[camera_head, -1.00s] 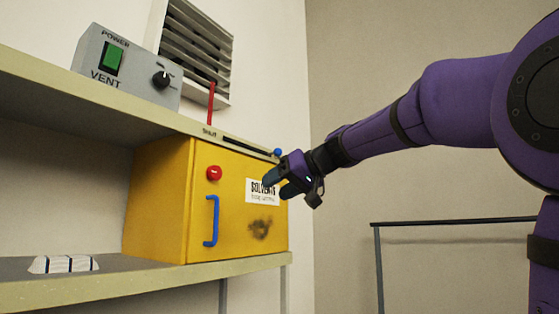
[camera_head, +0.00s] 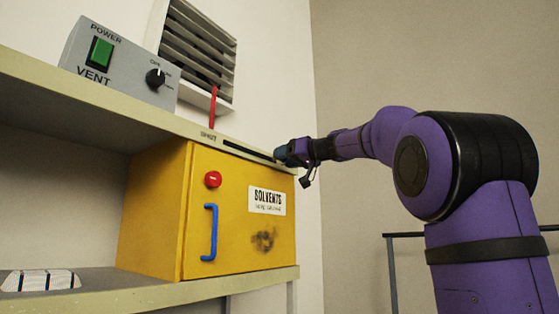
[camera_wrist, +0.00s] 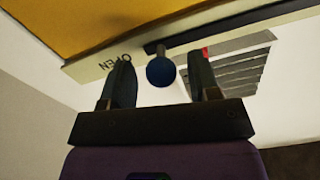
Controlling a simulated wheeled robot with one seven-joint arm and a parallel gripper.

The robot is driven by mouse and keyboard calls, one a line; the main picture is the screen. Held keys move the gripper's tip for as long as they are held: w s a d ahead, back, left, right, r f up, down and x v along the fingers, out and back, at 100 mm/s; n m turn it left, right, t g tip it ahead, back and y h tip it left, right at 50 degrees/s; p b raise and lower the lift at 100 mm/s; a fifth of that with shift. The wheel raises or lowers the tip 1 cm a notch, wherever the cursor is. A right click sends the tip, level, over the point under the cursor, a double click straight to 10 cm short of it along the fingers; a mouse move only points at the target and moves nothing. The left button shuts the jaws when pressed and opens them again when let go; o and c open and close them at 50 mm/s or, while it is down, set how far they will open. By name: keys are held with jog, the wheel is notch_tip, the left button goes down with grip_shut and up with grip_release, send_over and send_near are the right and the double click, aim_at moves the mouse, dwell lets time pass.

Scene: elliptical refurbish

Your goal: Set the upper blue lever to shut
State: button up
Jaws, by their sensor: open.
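The upper blue lever is a round blue knob (camera_wrist: 161,71) on a short stem at one end of a dark slot. In the wrist view the slot end by the knob is marked OPEN. My gripper (camera_wrist: 163,82) is open, with one dark finger on each side of the knob and gaps visible between. In the head view my gripper (camera_head: 283,154) is at the right end of the slot (camera_head: 250,153) in the shelf edge and hides the knob. The slot's left end carries a small label (camera_head: 208,136), hard to read now.
A yellow solvents cabinet (camera_head: 228,240) with a blue handle (camera_head: 211,232) and red button (camera_head: 213,180) stands below the slot. A grey vent power box (camera_head: 120,65) sits on the shelf above. A dark rail stands at right.

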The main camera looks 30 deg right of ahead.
aim_at(227, 144)
jog(key=shift+x, duration=1.3)
jog(key=shift+c, duration=0.2)
grip_shut()
jog(key=s+a, duration=0.2)
jog(key=a, duration=0.3)
jog(key=s+a, duration=0.2)
jog(key=a, duration=0.4)
jog(key=s+a, duration=0.2)
jog(key=a, duration=0.4)
jog(key=shift+s+a, duration=0.15)
jog(key=shift+o, duration=0.2)
grip_release()
jog(key=shift+a, duration=0.2)
jog(key=shift+d, duration=0.1)
jog(key=shift+s, duration=0.15)
jog(key=v, duration=1)
jog(key=shift+s, duration=0.25)
